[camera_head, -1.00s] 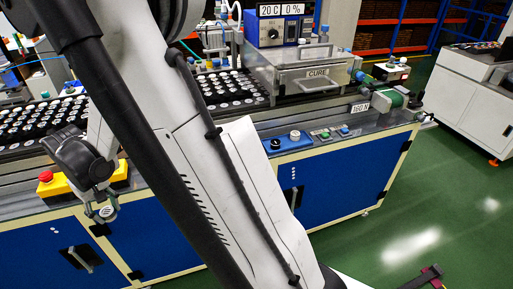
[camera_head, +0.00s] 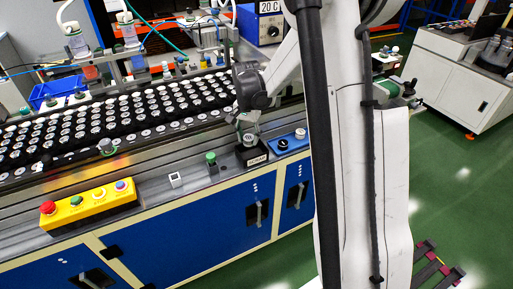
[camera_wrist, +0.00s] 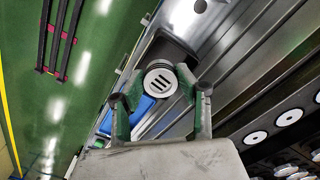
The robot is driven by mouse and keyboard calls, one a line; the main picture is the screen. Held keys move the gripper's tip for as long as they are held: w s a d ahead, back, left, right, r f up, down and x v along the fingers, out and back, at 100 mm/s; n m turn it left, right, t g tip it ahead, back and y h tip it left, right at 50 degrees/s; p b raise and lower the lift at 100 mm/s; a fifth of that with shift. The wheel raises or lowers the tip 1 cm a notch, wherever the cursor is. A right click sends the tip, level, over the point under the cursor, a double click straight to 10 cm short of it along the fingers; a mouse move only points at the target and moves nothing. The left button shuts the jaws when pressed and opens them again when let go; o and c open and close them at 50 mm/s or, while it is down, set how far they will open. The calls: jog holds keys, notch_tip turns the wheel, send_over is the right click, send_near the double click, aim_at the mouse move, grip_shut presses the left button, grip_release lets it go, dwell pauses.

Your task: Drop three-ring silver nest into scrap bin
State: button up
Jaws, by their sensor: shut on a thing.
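My gripper (camera_wrist: 162,84) is shut on a small round part (camera_wrist: 160,80), which I take to be the silver nest. Its pale face has several dark bars; separate rings cannot be made out. In the head view my gripper (camera_head: 248,137) points down at a small black bin (camera_head: 249,155) with a white label, near the counter's front edge. In the wrist view the dark bin (camera_wrist: 172,48) lies right behind the held part. The part appears above the bin's opening, but the exact height is unclear.
A green knob (camera_head: 211,158) and a small white block (camera_head: 175,180) stand left of the bin. A blue switch box (camera_head: 291,142) stands right. A yellow button panel (camera_head: 90,207) is farther left. Rows of round parts (camera_head: 120,118) fill the conveyor behind.

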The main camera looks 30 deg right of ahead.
jog(key=shift+w+d+f+m+b, duration=0.1)
jog(key=shift+d+f+m+b, duration=0.35)
jog(key=shift+f, duration=0.4)
jog(key=shift+d+f+m+b, duration=0.3)
jog(key=shift+d+f, duration=0.3)
jog(key=shift+f, duration=0.3)
jog(key=shift+w+d+f+m+b, duration=0.1)
jog(key=shift+d+f+m+b, duration=0.35)
jog(key=shift+f, duration=0.4)
jog(key=o, duration=1.3)
notch_tip(320, 180, up, 12)
jog(key=shift+r, duration=0.1)
